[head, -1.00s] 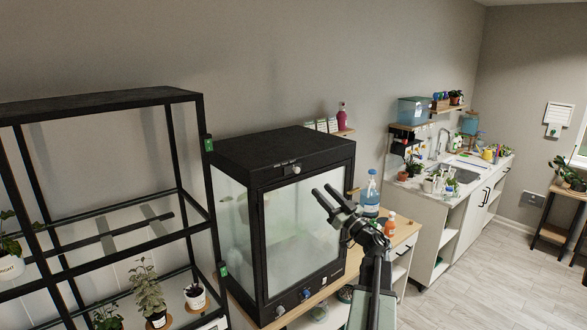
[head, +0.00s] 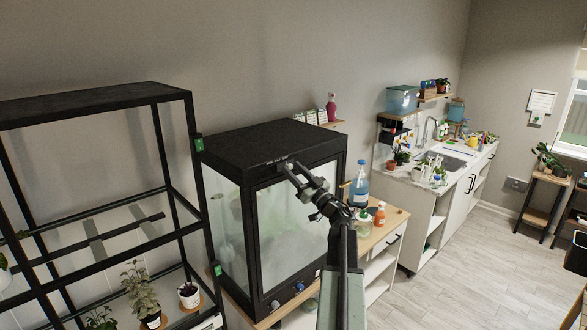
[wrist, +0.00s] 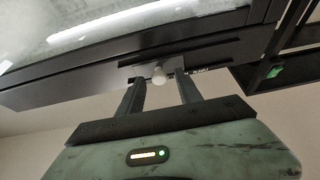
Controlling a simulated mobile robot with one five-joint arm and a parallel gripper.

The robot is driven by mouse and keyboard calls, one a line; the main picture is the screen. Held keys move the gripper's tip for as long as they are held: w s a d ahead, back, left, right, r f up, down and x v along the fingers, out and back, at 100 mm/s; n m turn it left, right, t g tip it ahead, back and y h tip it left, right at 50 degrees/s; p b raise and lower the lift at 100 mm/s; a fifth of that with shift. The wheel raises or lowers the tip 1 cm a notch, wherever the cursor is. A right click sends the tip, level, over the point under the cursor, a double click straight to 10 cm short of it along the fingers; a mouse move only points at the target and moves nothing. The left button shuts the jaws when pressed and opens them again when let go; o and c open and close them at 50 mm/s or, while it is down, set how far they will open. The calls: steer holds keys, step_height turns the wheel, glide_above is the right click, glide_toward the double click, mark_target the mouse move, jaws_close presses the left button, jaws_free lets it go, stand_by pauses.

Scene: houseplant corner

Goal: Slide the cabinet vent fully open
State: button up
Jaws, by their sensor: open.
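The black cabinet (head: 262,143) with frosted glass stands left of centre in the head view. Its vent (wrist: 185,63) is a dark strip with a slot along the upper front frame, with a grey plate and a round pale knob (wrist: 158,75) in the wrist view. My gripper (head: 291,168) is open at the vent in the head view and hides most of it. In the wrist view my gripper's fingers (wrist: 161,85) stand apart, one on each side of the knob, with visible gaps. I cannot tell whether the fingertips touch the vent plate.
A black shelf rack (head: 100,100) with potted plants stands close on the cabinet's left. A blue spray bottle (head: 359,187) and an orange bottle (head: 380,215) stand on the wooden counter (head: 388,232) to its right. Open floor (head: 440,285) lies at the lower right.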

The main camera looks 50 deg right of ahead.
jaws_close()
stand_by(1.4)
